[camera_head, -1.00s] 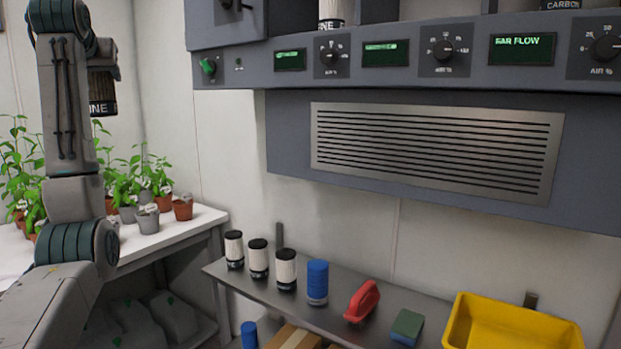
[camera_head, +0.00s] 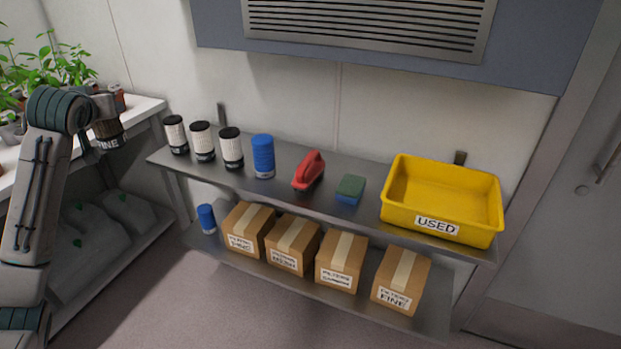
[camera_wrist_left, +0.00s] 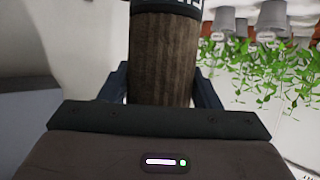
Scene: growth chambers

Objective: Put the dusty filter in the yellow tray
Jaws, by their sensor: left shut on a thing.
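The dusty filter (camera_head: 107,130) is a brown cylinder with a dark band reading FINE. My left gripper (camera_head: 104,112) is shut on it at the left of the head view, in front of the plant bench. In the left wrist view the filter's brown, ribbed side (camera_wrist_left: 163,60) stands between the two dark fingers of the gripper (camera_wrist_left: 163,88). The yellow tray (camera_head: 408,212), labelled USED, sits at the right end of the upper shelf, well apart from the filter. It looks empty. My right gripper is not in view.
The upper metal shelf (camera_head: 328,203) also holds white filters (camera_head: 202,140), a blue canister (camera_head: 263,157), a red-handled item (camera_head: 309,170) and a green-blue sponge (camera_head: 350,189). Cardboard boxes (camera_head: 293,244) stand on the lower shelf. Potted plants (camera_head: 50,65) stand at the left. A grey cabinet overhangs the shelf.

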